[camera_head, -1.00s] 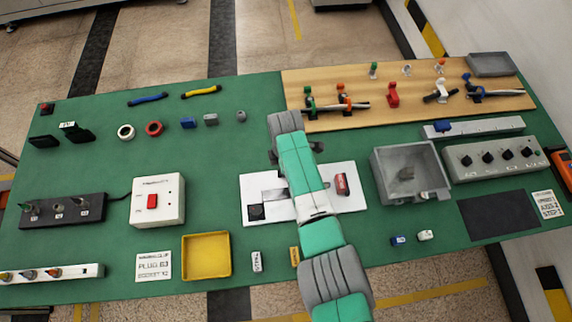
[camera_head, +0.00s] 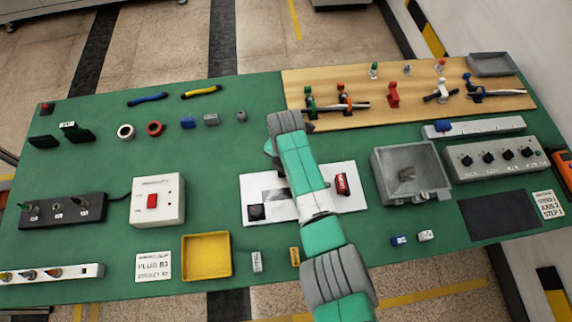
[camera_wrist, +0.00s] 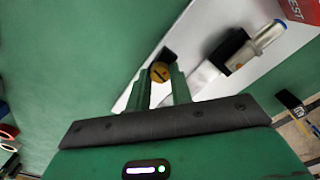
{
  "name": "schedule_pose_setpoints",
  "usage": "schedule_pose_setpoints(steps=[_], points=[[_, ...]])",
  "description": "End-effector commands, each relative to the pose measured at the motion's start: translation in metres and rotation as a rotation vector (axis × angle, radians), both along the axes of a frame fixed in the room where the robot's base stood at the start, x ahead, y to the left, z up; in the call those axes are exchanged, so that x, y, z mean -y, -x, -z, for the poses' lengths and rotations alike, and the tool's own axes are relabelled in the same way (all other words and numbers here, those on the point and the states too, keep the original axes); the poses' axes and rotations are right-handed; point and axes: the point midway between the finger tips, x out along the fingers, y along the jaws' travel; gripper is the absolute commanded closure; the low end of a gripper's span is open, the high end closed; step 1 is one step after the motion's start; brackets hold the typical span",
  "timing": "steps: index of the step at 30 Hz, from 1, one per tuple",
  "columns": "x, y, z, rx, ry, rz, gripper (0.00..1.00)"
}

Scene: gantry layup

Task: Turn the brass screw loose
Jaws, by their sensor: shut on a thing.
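The brass screw (camera_wrist: 160,71) shows in the wrist view as a small round brass head with a dark slanted slot. It sits at the edge of a white plate (camera_wrist: 214,43). My gripper (camera_wrist: 159,76) is shut on the screw, with one green finger on each side of its head. The screw's shank is hidden. In the head view the white plate (camera_head: 352,203) lies at the middle of the green bench, and my arm hides the screw and the fingertips.
A red block (camera_head: 342,184) is on the plate's right part. A grey open box (camera_head: 437,190) stands to the right, and a white box with a red switch (camera_head: 172,184) to the left. A yellow tray (camera_head: 230,274) lies in front.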

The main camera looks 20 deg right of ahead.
Motion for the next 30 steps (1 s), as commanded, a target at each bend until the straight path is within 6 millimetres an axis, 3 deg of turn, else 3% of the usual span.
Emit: schedule_pose_setpoints(steps=[20,21,24,30], points=[[0.0,-0.0009,-0.0024,0.001,0.0,-0.056,1.0],[0.0,-0.0009,-0.0024,0.001,0.0,-0.056,0.75],[0.0,-0.0009,-0.0022,0.001,0.0,-0.056,0.57],[-0.0001,-0.0004,-0.0011,0.0,0.0,-0.055,0.57]])
